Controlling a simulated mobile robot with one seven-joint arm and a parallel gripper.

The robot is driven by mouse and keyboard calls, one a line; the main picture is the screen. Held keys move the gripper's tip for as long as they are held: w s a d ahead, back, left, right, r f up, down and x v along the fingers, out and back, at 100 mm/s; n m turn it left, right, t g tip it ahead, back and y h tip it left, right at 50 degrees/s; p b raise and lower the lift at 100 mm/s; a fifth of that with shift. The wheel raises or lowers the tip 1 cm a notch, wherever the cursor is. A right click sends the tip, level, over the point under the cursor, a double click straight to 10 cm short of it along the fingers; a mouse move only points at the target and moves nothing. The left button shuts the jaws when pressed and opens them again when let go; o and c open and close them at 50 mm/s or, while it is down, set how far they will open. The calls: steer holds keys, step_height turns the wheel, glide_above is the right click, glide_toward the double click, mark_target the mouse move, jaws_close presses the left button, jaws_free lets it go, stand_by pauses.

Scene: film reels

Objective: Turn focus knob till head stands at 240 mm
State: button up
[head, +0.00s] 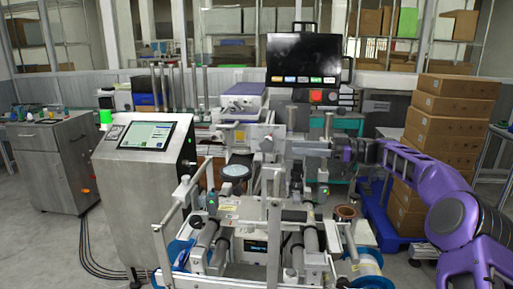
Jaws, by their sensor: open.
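The machine (240,212) stands in the middle of the head view, a grey and white frame with rollers. A boxy unit with a purple top (243,89) sits on its upper part; it may be the head. A small round grey part (267,144) below it may be the focus knob, but I cannot be sure. My gripper (294,147) comes in from the right, points left at that part's height, and is open. I see nothing between its fingers. I cannot tell whether it touches the machine. No millimetre scale is readable.
A steel console with a screen (147,134) stands left of the machine. A black monitor (303,60) hangs behind it. Stacked cardboard boxes (440,122) stand behind my arm at the right. Blue-rimmed reels (366,266) sit low at the front. Cables lie on the floor at the left.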

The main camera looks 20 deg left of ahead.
mark_target(267, 145)
steer(key=x, duration=1.3)
steer(key=shift+f+p, duration=0.1)
steer(key=shift+p, duration=0.2)
steer(key=shift+f, duration=0.1)
jaws_close()
steer(key=shift+f, duration=0.1)
